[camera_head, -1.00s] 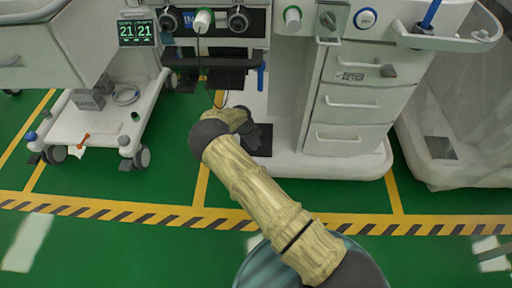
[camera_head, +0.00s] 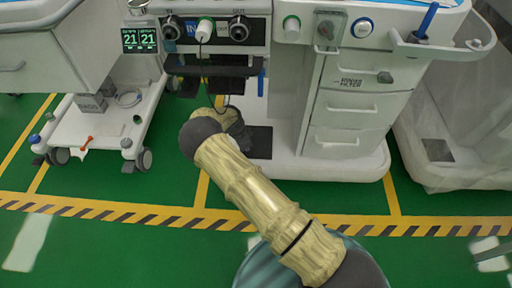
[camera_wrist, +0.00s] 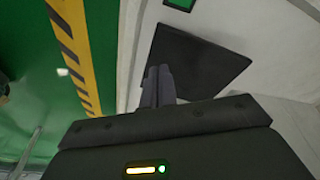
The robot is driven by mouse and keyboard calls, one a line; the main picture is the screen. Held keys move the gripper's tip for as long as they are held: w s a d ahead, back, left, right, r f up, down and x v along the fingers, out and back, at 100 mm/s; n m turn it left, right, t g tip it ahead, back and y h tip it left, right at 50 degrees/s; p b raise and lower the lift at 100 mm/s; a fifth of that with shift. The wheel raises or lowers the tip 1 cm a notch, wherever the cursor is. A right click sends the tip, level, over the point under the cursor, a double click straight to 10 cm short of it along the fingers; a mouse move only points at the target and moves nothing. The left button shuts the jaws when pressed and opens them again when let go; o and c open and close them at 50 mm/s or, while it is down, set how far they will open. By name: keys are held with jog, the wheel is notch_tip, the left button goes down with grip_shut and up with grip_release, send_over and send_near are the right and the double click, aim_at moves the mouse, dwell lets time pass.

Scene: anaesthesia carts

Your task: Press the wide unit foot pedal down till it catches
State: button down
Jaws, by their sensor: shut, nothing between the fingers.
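The wide unit's foot pedal looks to be the flat black plate (camera_head: 261,142) low at the front of the wide white unit (camera_head: 340,165), partly hidden by my arm in the head view. In the wrist view the black plate (camera_wrist: 205,65) lies on the pale base, and it looks flat. My gripper (camera_wrist: 158,72) is shut and empty, with its fingertips overlapping the near left part of the plate in the picture. I cannot tell whether they touch it. In the head view my forearm hides most of the gripper.
A smaller white cart (camera_head: 95,125) on castors stands at the left. A drape-covered item (camera_head: 450,140) stands at the right. A yellow and black floor stripe (camera_head: 110,212) crosses the green floor, which is clear in front of the units.

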jog(key=p+v, duration=0.3)
jog(key=v, duration=0.6)
jog(key=shift+r, duration=0.2)
